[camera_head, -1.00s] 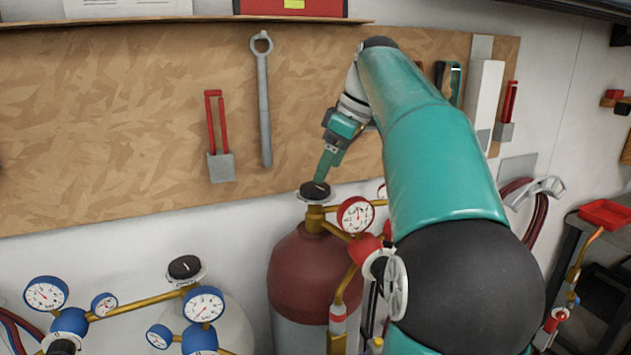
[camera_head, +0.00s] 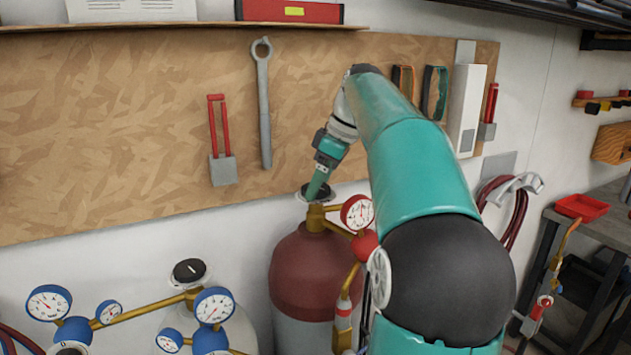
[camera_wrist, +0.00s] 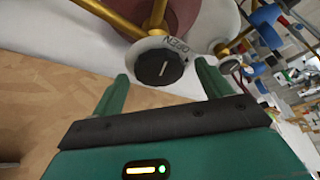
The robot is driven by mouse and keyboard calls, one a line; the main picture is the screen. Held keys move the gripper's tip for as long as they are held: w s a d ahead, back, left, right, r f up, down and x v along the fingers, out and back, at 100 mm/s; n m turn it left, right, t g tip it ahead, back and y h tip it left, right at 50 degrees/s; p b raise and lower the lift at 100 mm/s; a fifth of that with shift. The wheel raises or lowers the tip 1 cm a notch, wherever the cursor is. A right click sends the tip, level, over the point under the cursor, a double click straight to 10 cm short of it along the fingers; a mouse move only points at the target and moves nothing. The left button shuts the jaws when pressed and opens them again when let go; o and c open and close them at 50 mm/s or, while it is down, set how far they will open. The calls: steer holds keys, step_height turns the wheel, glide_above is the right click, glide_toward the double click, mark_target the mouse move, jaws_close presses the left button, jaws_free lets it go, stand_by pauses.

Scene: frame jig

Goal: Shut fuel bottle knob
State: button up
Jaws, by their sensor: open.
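A maroon-topped gas bottle (camera_head: 312,268) stands against the wall below the pegboard. Its black round knob (camera_head: 328,191) sits on top of a brass valve and is partly hidden by my gripper. In the wrist view the knob (camera_wrist: 160,69) carries a white line mark, and the white disc (camera_wrist: 178,41) behind it reads "OPEN". My gripper (camera_head: 316,190) points down at the knob. In the wrist view my gripper (camera_wrist: 163,71) is open, with one finger on each side of the knob. I cannot tell whether the fingers touch it.
A pale bottle with another black knob (camera_head: 189,271) and blue gauges (camera_head: 214,306) stands to the left. The pegboard (camera_head: 120,130) with tools is right behind.

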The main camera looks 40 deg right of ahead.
steer(key=shift+s+d+f, duration=0.1)
steer(key=shift+d+f, duration=0.05)
steer(key=shift+d, duration=0.1)
steer(key=shift+w+a, duration=0.2)
steer(key=shift+a, duration=0.1)
steer(key=shift+s, duration=0.1)
steer(key=shift+s+d, duration=0.1)
steer(key=shift+d, duration=0.05)
steer(key=shift+c, duration=0.8)
steer(key=c, duration=0.8)
steer(key=shift+m, duration=0.3)
